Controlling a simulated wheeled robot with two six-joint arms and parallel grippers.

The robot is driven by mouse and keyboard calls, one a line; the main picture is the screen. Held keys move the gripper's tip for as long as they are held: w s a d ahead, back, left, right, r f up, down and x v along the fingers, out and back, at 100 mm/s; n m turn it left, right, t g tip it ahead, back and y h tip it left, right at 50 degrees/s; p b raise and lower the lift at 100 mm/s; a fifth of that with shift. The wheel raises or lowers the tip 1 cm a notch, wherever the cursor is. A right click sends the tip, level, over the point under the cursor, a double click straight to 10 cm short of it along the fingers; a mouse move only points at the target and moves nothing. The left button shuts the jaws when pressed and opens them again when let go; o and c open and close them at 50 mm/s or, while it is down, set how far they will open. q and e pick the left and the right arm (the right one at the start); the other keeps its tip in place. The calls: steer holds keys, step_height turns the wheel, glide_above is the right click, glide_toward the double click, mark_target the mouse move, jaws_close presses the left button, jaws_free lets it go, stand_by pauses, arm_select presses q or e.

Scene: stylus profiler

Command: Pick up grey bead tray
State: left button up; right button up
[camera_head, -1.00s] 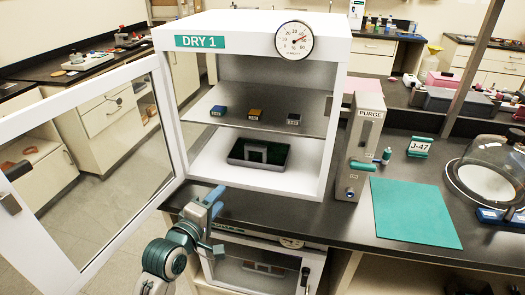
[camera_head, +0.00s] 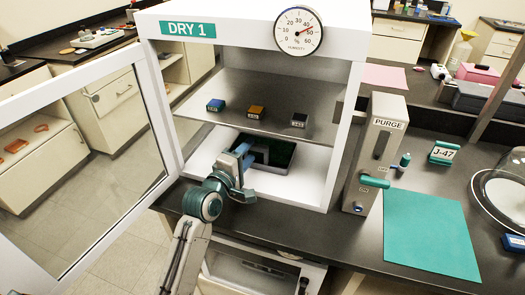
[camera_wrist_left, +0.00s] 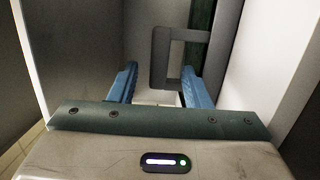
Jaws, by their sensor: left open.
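The grey bead tray (camera_head: 291,160) sits on the lower shelf inside the open DRY 1 cabinet, with dark green contents and a grey upright handle. My left gripper (camera_head: 243,160) is open at the cabinet's front opening, just before the tray, and its arm hides the tray's left part. In the left wrist view the tray's grey loop handle (camera_wrist_left: 159,58) appears between and just beyond the two blue fingers of the left gripper (camera_wrist_left: 160,80). I cannot tell whether the fingers reach around it. The tray's rim (camera_wrist_left: 224,45) shows to the right. My right gripper is out of view.
The cabinet's glass door (camera_head: 95,165) stands open at left. Blue (camera_head: 215,105), orange (camera_head: 257,111) and dark (camera_head: 299,120) small boxes sit on the shelf above. A PURGE box (camera_head: 376,150) and a green mat (camera_head: 430,235) lie right of the cabinet.

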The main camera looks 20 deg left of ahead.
mark_target(256, 145)
arm_select(q)
steer(key=p+x, duration=0.1)
steer(key=x, duration=0.3)
steer(key=shift+w+d+r, duration=0.15)
steer(key=shift+w+d, duration=0.15)
steer(key=shift+w, duration=0.4)
steer(key=c, duration=0.7)
jaws_close()
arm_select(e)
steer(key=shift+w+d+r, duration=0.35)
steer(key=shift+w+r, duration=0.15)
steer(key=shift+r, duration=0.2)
